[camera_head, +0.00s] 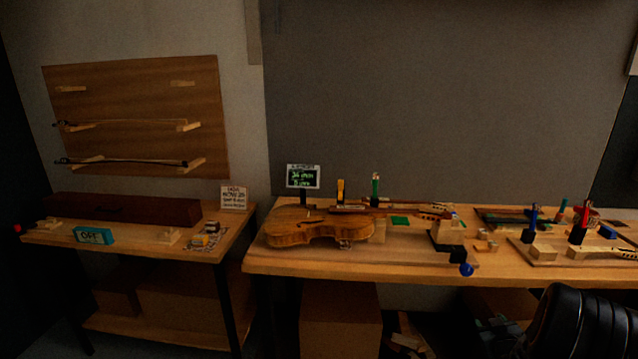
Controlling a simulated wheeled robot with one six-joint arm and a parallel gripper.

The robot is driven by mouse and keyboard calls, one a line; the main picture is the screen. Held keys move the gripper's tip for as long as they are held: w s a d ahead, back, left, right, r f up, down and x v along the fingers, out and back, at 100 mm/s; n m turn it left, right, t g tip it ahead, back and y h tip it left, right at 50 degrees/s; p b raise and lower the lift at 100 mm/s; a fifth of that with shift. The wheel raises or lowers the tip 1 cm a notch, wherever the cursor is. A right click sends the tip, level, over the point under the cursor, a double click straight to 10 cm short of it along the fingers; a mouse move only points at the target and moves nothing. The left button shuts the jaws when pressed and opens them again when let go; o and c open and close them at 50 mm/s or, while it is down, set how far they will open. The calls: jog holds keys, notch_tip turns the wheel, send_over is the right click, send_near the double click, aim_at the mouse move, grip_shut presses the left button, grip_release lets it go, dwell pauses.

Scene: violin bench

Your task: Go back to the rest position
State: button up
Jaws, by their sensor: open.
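I see no gripper fingers in the head view, so my gripper is not visible here. A violin (310,228) lies on the right-hand workbench (350,265). Its body points left and its neck runs right, near a support block (447,232).
A black rounded shape (580,325) covers the bottom right corner; I cannot tell what it is. A small display (303,176) stands behind the violin. Tools and wooden blocks (543,252) crowd the bench's right side. A lower table (150,251) and a bow rack (140,105) are left.

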jog(key=s+f+m+g, duration=0.3)
jog(key=s+g, duration=0.2)
jog(key=s+a+r+m+g+y+p, duration=0.1)
jog(key=s+a+r+g, duration=0.2)
jog(key=a, duration=0.2)
jog(key=s+a+r+g+p, duration=0.1)
jog(key=s+a+r+g, duration=0.15)
jog(key=a, duration=0.25)
jog(key=s+a+r+n+y+p, duration=0.1)
jog(key=s+a+r, duration=0.3)
jog(key=a+r, duration=0.4)
jog(key=s+a+r+n+y+p, duration=0.2)
jog(key=a+r, duration=0.6)
jog(key=a, duration=0.5)
jog(key=shift+s+a+p, duration=0.25)
jog(key=shift+s+p, duration=0.35)
jog(key=shift+s, duration=0.4)
